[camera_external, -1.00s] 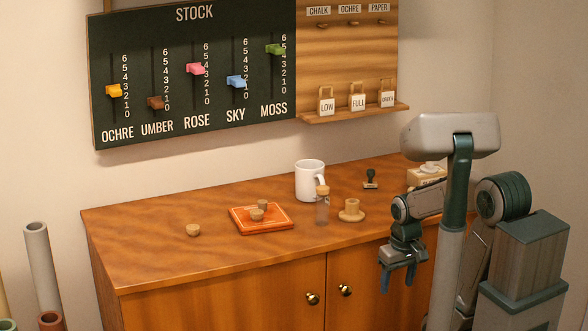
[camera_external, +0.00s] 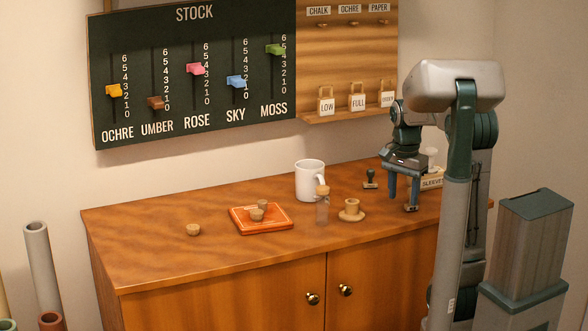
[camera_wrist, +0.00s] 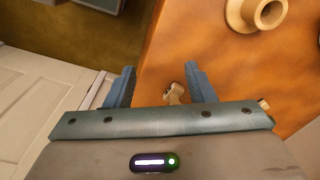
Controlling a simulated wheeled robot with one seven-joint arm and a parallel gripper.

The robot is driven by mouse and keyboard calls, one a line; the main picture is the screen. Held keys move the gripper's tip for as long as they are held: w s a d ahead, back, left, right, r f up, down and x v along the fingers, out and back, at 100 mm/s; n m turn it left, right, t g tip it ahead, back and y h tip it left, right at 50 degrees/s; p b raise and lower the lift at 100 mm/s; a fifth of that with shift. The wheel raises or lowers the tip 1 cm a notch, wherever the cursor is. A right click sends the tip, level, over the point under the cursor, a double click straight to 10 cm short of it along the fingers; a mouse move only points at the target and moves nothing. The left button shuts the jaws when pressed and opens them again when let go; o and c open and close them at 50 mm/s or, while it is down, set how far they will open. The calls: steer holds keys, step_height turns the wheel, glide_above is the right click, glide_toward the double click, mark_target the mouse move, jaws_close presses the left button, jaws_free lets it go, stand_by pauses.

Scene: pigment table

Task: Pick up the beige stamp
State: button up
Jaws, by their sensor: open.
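A small beige thing with a knob-like end, which looks like the beige stamp (camera_wrist: 175,94), shows between my fingers in the wrist view. Its lower part is hidden by the gripper body. My gripper (camera_wrist: 160,82) is open, with its two blue fingers on either side of the beige thing and apart from it. In the external view my gripper (camera_external: 403,195) points down over the right part of the cabinet top. A small dark piece shows at its fingertips there; I cannot tell if it is part of the stamp.
A dark green stamp (camera_external: 370,180) stands left of my gripper. A beige round holder (camera_external: 351,211), a glass bottle with cork (camera_external: 322,207) and a white mug (camera_external: 309,181) stand further left. A sleeves box (camera_external: 432,181) is right behind.

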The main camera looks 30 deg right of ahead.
mark_target(409, 198)
steer(key=w+d+r+m+p, duration=0.3)
steer(key=w+d+r+m, duration=0.2)
steer(key=d+r+m, duration=0.25)
steer(key=f, duration=0.2)
steer(key=f+b, duration=0.1)
steer(key=f, duration=0.2)
steer(key=a+f, duration=0.1)
steer(key=f, duration=0.2)
steer(key=shift+w, duration=0.15)
step_height(409, 198, down, 5)
steer(key=shift+f+b, duration=0.1)
steer(key=shift+b, duration=0.6)
steer(key=c, duration=1)
